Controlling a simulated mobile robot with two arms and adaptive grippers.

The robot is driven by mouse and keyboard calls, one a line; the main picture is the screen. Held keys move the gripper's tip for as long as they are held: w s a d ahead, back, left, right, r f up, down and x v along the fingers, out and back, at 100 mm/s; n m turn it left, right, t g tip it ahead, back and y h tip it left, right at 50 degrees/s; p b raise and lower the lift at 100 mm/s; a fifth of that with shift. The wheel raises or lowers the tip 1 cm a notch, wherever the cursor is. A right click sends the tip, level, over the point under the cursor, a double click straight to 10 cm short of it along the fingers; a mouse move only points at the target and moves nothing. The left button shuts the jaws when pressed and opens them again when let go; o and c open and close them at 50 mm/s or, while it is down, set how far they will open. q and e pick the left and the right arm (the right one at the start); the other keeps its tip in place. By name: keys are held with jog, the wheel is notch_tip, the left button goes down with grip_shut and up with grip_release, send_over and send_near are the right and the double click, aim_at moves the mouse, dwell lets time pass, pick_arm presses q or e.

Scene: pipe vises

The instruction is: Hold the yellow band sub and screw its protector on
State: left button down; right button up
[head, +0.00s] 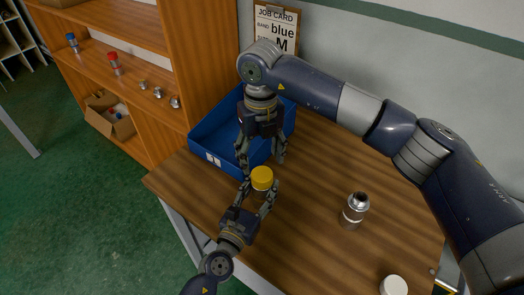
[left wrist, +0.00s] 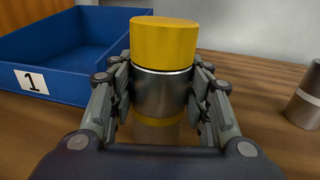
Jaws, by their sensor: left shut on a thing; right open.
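The yellow band sub (left wrist: 162,95) is a steel cylinder standing upright, with a yellow band low on its body. A yellow protector (left wrist: 165,42) sits on its top end; a thin dark line shows between them, and I cannot tell how far it is screwed on. The protector also shows in the head view (head: 262,178). My left gripper (head: 259,190) is shut on the sub's steel body, below the protector. My right gripper (head: 262,164) points down just above and behind the protector, fingers spread and empty.
A blue bin (head: 215,142) labelled 1 stands behind the grippers. Another steel sub (head: 353,212) stands to the right, and a white cap (head: 394,285) lies near the front edge. A wooden shelf (head: 130,75) with small parts is at left. The table between is clear.

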aim_at(262, 173)
jog(key=n, duration=0.6)
jog(key=shift+r, duration=0.2)
jog(key=n, duration=0.3)
jog(key=shift+d+r, duration=0.1)
jog(key=n, duration=0.5)
jog(key=shift+r+n, duration=0.15)
jog(key=shift+n, duration=0.25)
jog(key=n, duration=0.5)
jog(key=shift+r, duration=0.1)
jog(key=shift+f, duration=4)
